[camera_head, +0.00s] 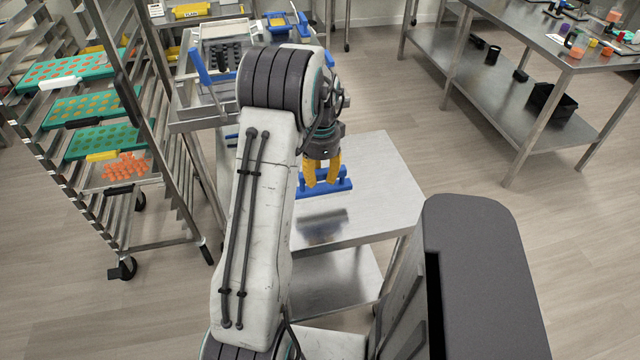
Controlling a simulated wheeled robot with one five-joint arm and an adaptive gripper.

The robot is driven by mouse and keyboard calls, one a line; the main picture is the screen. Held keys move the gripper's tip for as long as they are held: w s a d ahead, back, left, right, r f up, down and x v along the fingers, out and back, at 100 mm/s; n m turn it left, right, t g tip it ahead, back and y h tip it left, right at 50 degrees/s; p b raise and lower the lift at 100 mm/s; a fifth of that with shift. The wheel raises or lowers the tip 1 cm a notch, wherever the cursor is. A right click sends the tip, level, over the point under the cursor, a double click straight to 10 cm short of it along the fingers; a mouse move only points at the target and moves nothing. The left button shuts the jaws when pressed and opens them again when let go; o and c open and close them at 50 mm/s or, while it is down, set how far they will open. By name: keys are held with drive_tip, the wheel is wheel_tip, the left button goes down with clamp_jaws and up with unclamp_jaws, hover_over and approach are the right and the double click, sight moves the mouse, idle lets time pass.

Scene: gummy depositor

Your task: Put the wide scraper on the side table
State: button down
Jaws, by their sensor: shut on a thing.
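The wide scraper (342,185) is blue and shows as a long bar with short upright parts, partly hidden behind the fingers. My gripper (322,182), with yellow fingers, is shut on it. Both are over the steel side table (385,205), near the middle of its left part. A dark reflection lies on the tabletop below the scraper, with a gap between them, so the scraper appears held above the surface. My arm hides the left part of the table.
A rack (150,110) with green trays stands at the left. A machine bench (195,112) with blue-handled parts is behind my arm. A long steel table (510,60) with small items stands at the upper right. The side table's right part is bare.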

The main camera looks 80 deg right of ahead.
sight(320, 180)
drive_tip(key=shift+f, duration=2)
drive_tip(key=shift+f, duration=0.1)
drive_tip(key=shift+f, duration=0.1)
drive_tip(key=c, duration=1)
unclamp_jaws()
drive_tip(key=r, duration=1.2)
drive_tip(key=shift+d+r, duration=0.2)
drive_tip(key=shift+r, duration=0.05)
drive_tip(key=shift+w, duration=0.1)
